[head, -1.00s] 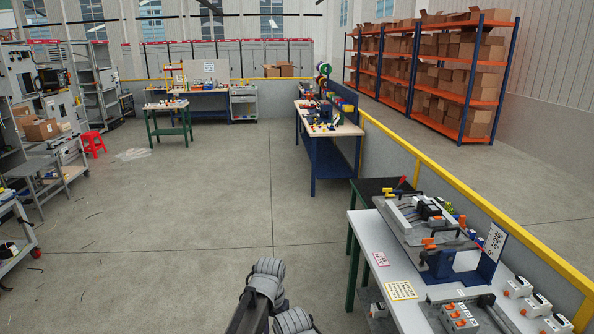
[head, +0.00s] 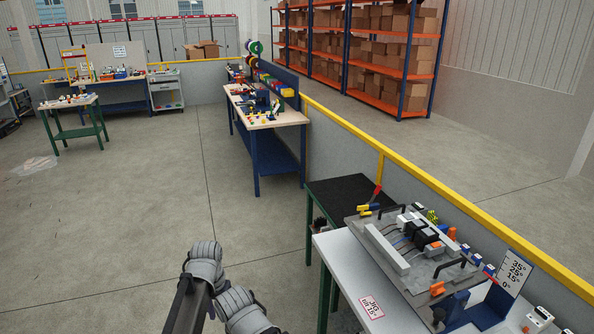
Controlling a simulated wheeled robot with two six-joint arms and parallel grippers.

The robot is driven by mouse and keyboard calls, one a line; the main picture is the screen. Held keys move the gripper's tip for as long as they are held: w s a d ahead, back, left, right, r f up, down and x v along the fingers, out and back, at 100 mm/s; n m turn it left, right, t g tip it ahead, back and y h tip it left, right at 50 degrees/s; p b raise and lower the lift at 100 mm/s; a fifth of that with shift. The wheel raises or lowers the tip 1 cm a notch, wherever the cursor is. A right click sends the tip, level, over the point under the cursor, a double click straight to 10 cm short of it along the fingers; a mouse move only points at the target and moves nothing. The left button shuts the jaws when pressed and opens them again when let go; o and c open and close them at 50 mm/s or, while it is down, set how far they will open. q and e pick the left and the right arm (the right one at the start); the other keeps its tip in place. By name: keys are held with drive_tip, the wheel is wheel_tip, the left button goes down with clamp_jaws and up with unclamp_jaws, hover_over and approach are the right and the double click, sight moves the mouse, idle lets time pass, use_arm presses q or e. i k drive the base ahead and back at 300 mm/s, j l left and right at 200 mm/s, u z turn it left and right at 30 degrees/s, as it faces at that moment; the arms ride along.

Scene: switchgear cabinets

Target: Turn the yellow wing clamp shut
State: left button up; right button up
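A small yellow part (head: 366,208), which may be the yellow wing clamp, sits at the far left corner of a tilted grey board (head: 372,243) on the white-topped bench at right. A red-and-yellow handle (head: 376,193) stands up beside it. Whether the clamp is open or shut is too small to tell. Neither of my grippers is in view; only grey ribbed parts of my own arm show at the bottom, well left of the bench.
The board carries black and white blocks, black handles and orange clamps (head: 437,288). An angle scale plate (head: 514,272) stands at its right. A dark-topped table (head: 345,193) adjoins the bench. A yellow rail (head: 440,184) runs behind.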

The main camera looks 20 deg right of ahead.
sight(359, 208)
drive_tip(key=i, duration=1.45)
drive_tip(key=i+z, duration=0.35)
drive_tip(key=i+j+z, duration=0.1)
drive_tip(key=i+z, duration=0.45)
drive_tip(key=z, duration=0.25)
drive_tip(key=i+z, duration=0.2)
drive_tip(key=z, duration=0.2)
drive_tip(key=i+z, duration=0.2)
drive_tip(key=z, duration=0.25)
drive_tip(key=i+j+z, duration=0.15)
drive_tip(key=z, duration=0.25)
